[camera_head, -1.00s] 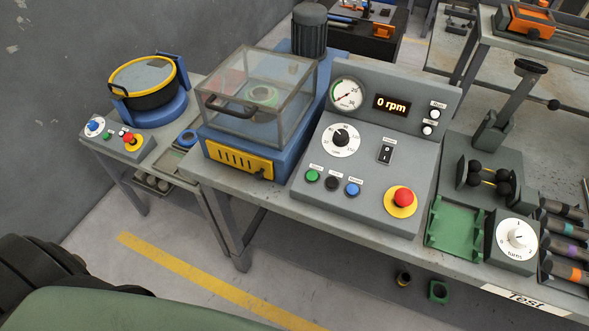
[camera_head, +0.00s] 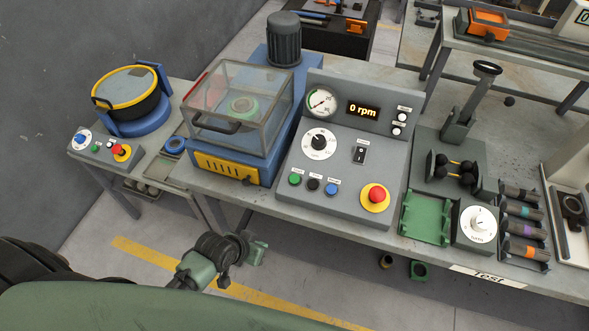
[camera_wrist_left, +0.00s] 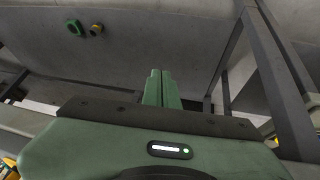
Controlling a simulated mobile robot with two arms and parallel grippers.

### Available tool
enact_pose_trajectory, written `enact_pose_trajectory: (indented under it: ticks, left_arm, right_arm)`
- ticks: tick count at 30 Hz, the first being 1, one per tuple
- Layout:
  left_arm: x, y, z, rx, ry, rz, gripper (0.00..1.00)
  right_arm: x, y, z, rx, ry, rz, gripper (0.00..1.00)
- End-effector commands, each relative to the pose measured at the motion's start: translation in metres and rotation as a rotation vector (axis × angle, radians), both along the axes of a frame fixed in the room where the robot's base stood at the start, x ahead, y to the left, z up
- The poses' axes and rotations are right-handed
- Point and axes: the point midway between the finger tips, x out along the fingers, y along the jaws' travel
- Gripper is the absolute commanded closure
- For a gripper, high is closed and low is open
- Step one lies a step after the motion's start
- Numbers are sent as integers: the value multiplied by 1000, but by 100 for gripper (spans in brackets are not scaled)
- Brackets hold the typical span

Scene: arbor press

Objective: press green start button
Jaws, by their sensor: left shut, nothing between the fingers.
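A green button (camera_head: 295,179) sits at the left of a row on the grey control panel (camera_head: 335,150), beside a black button (camera_head: 313,184) and a blue button (camera_head: 332,189). Their labels are too small to read. A smaller green button (camera_head: 97,147) is on the panel of the left machine. My left gripper (camera_head: 258,250) is below and in front of the bench edge, well apart from the buttons. In the left wrist view its green fingers (camera_wrist_left: 158,88) are together and empty. My right gripper is not in view.
A red stop button (camera_head: 376,195) is at the panel's lower right. A clear-covered blue machine (camera_head: 235,110) stands left of the panel. A green tray (camera_head: 427,218) and turns dial (camera_head: 478,224) are to the right. The bench front edge (camera_head: 255,198) lies above my left gripper.

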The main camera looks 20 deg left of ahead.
Motion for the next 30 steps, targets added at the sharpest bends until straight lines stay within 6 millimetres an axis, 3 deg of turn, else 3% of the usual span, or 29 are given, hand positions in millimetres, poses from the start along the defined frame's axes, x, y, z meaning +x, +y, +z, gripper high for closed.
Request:
enact_pose_trajectory:
  ticks: [1, 6, 12, 15, 18, 30]
  left_arm:
    - [17, -5, 41, -26, -45, -17, 100]
    - [65, -26, 142, -173, -187, -71, 100]
    - [102, -40, 228, -344, -300, -110, 100]
    - [110, -43, 252, -400, -326, -114, 100]
    - [114, -45, 264, -427, -336, -115, 100]
    - [115, -45, 264, -435, -339, -113, 100]
  right_arm:
    - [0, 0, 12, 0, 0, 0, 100]
    - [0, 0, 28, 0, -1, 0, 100]
    - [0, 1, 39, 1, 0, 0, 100]
    - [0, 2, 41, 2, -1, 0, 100]
    - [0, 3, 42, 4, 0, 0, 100]
    - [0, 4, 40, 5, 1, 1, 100]
